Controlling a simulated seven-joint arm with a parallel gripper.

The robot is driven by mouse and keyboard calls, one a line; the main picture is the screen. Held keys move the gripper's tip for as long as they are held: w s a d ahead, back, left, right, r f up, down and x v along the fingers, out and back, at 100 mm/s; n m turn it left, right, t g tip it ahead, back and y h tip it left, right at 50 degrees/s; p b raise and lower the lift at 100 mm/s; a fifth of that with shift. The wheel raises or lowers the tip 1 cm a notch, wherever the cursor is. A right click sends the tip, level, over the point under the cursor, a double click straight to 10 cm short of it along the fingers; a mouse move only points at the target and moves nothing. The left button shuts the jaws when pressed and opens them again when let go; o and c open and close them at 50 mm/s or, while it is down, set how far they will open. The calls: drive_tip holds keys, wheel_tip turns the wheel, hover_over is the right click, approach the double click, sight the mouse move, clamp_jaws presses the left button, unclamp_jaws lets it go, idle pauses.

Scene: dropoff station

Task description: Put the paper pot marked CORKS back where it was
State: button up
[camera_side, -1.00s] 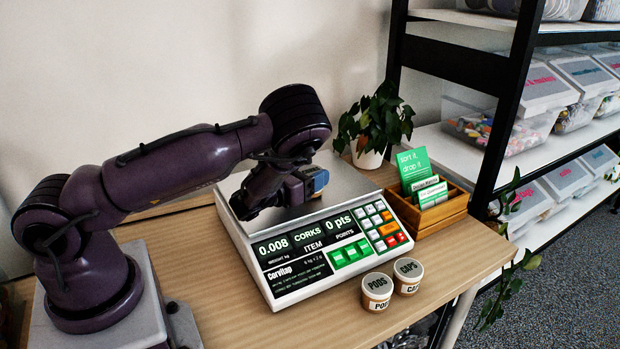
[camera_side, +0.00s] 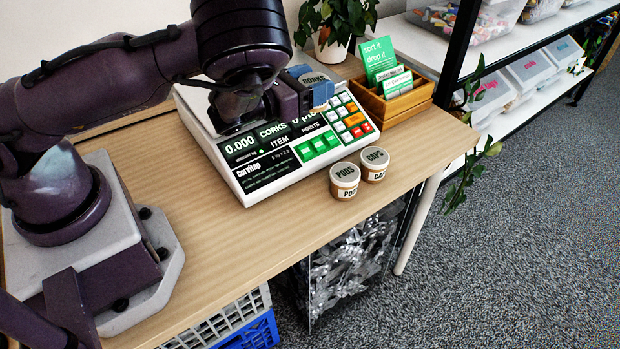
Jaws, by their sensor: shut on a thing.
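My gripper (camera_side: 306,92) is shut on the paper pot marked CORKS (camera_side: 313,79). The pot's grey lid faces up with its lettering partly readable; the fingers hide most of its side. My gripper holds it in front of the scale's display and keys as seen here. The scale (camera_side: 262,182) stands on the wooden table and its display reads 0.000 and CORKS. Two similar pots, PODS (camera_side: 344,181) and CAPS (camera_side: 374,164), stand upright side by side on the table, just in front of the scale.
A wooden card box (camera_side: 405,105) with a green sign (camera_side: 379,58) stands right of the scale. A potted plant (camera_side: 332,45) is behind. The table (camera_side: 235,240) is bare left of the pots; its front edge is near them. A shelf with bins (camera_side: 530,68) is at right.

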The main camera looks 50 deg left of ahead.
drive_tip(key=s+d+f+m+h, duration=0.25)
drive_tip(key=s+d+f, duration=0.35)
drive_tip(key=s+d, duration=0.4)
drive_tip(key=shift+n, duration=0.55)
drive_tip(key=shift+w+d+f, duration=0.15)
drive_tip(key=shift+w+f, duration=0.1)
drive_tip(key=shift+f, duration=1.05)
drive_tip(key=shift+w+d+f, duration=0.15)
drive_tip(key=shift+w+f, duration=0.15)
drive_tip(key=shift+f, duration=1.05)
drive_tip(key=shift+w+d+f, duration=0.15)
drive_tip(key=shift+w+f, duration=0.1)
drive_tip(key=shift+f, duration=1.05)
drive_tip(key=shift+f, duration=0.1)
drive_tip(key=o, duration=1.1)
drive_tip(key=shift+o, duration=0.2)
